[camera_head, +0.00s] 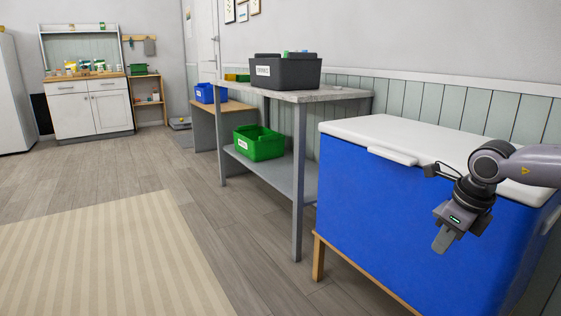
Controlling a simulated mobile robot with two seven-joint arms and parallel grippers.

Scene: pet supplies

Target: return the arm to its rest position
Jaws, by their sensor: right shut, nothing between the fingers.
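My right arm (516,164) comes in from the right edge, above and in front of a blue chest with a white lid. My right gripper (441,243) hangs from it, pointing down and to the left, in front of the blue chest's front face. Its fingers are together and nothing is held between them. My left gripper is outside the view.
The blue chest (362,216) has a closed white lid (400,135). A grey shelf table (345,93) beside it bears a dark grey bin (300,74), with a green bin (262,150) on its lower shelf. Open floor and a striped rug (110,260) lie at left.

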